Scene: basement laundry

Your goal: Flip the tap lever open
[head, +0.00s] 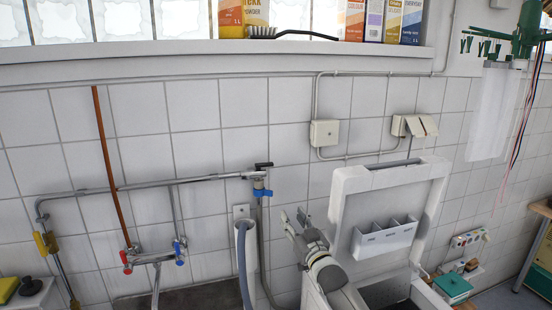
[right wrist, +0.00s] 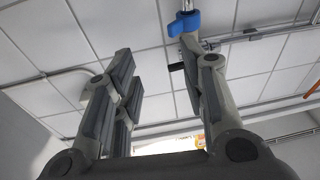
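The blue tap lever (head: 262,192) sits on a small valve under the right end of the wall pipe, with a thin pipe running down below it. The lever lies roughly crosswise to that pipe. In the right wrist view the blue lever (right wrist: 184,23) shows at the top, just beyond the right-hand finger. My right gripper (head: 293,216) is below and to the right of the lever in the head view, apart from it. In the right wrist view, its fingers (right wrist: 155,75) are spread with nothing between them. My left gripper is not in view.
A black handle (head: 263,164) is just above the lever. A grey hose (head: 243,265) hangs at left in a white holder. A mixer tap (head: 153,258) with red and blue knobs is further left. The open white washer lid (head: 391,180) stands right of my gripper.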

